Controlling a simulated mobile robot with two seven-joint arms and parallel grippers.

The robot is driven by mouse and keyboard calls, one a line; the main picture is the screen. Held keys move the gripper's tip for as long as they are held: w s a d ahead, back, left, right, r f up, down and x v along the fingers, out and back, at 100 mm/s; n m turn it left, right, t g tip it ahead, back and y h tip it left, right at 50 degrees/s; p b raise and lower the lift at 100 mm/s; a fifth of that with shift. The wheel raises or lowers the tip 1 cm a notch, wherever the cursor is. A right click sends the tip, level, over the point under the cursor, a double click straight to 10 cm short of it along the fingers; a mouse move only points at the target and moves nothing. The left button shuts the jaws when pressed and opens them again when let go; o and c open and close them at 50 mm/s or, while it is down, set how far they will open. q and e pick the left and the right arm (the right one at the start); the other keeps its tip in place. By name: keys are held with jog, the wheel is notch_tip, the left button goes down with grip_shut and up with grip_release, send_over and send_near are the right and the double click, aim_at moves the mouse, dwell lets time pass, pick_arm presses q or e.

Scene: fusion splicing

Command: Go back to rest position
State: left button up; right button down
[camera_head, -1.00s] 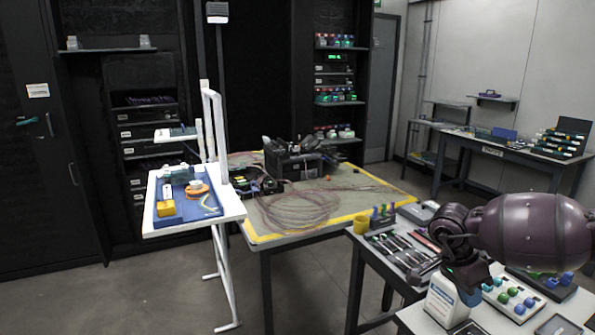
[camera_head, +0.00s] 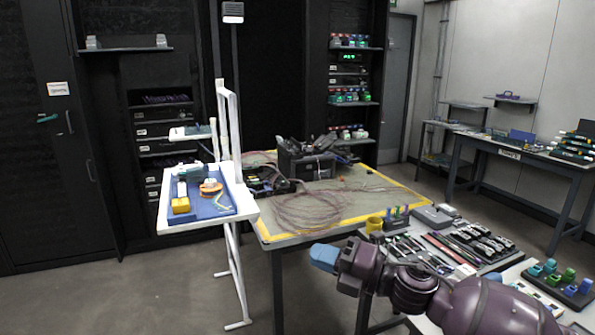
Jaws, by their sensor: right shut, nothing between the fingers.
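My right gripper (camera_head: 324,257) is at the blue end of my purple arm, which comes in from the lower right. It is shut and empty, pointing left in front of the work table's near right edge. The fingers are small and hard to make out. My left gripper is not in view. The work table (camera_head: 385,206) has a yellow border and carries coiled thin cables (camera_head: 308,208) and a black tool case (camera_head: 305,165).
A side bench at the right holds a yellow cup (camera_head: 374,224), several hand tools and a rack of blue and green pieces (camera_head: 567,283). My arm covers part of it. A white stand (camera_head: 245,212) with a blue tray (camera_head: 218,211) stands left. The floor at front left is clear.

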jog(key=s+d+f+m+t+h, duration=0.2)
jog(key=d+f+m+t+h, duration=0.35)
jog(key=m, duration=0.75)
jog(key=s+d+f+m+t+h, duration=0.3)
jog(key=d+f+m+h, duration=0.35)
jog(key=f+m, duration=0.5)
jog(key=s+d+f+m+g+h, duration=0.2)
jog(key=s+d+f+m+h, duration=0.1)
jog(key=s+f, duration=0.6)
jog(key=s+d+f+m+g+h, duration=0.2)
jog(key=s+d+f+m, duration=0.3)
jog(key=s, duration=0.9)
jog(key=d+f+g, duration=0.1)
jog(key=d+f, duration=0.2)
jog(key=f, duration=0.1)
jog(key=shift+f+m+h, duration=0.15)
jog(key=shift+m+h, duration=0.2)
jog(key=shift+h, duration=0.05)
jog(key=shift+s+d, duration=0.1)
jog(key=shift+s, duration=0.05)
